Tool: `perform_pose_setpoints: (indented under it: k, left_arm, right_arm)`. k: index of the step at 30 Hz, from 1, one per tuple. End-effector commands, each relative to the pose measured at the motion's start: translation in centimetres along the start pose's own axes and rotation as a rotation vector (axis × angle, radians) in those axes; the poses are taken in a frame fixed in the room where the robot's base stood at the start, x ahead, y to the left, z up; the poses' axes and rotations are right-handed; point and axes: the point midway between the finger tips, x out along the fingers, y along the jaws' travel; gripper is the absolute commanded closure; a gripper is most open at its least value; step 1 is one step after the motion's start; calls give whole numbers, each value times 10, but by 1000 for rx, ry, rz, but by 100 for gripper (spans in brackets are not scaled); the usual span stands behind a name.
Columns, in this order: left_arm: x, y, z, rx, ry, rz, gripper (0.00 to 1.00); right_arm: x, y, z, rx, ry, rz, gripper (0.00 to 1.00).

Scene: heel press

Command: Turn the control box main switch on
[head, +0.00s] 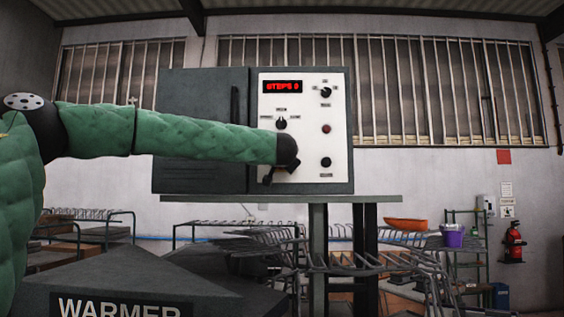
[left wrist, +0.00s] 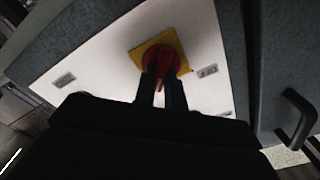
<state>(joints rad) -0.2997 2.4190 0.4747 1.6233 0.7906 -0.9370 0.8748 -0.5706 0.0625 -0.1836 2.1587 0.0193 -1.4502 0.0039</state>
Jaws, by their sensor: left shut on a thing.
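The control box (head: 342,130) stands on a shelf, with a white front panel (head: 307,110) and a red-lit display (head: 282,87). The main switch is a red rotary handle (left wrist: 164,57) on a yellow plate (left wrist: 152,45) in the left wrist view. My left gripper (left wrist: 163,82) is shut on this red handle, with a dark finger on each side of it. In the head view my left gripper (head: 280,172) is at the lower left of the panel and hides the switch. The handle's exact angle is hard to tell. My right gripper is not in view.
The panel also carries a selector knob (head: 281,124), an upper right knob (head: 325,92), a red button (head: 326,129) and a black knob (head: 326,162). The box's dark door handle (left wrist: 298,120) is beside the panel. A warmer (head: 130,285) stands at the front left.

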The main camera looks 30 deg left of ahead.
Motion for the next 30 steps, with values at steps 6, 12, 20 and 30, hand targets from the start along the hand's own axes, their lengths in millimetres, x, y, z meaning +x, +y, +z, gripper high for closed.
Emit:
perform_pose_setpoints:
  k: [6,12,20,30]
  left_arm:
    - [0,3,2,69,-2,3,100]
    - [0,3,2,90,-2,4,100]
    - [0,3,2,92,-2,4,100]
    - [0,2,1,91,-1,2,66]
  right_arm:
    - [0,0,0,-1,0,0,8]
    - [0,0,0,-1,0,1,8]
    - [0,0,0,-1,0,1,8]
    - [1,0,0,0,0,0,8]
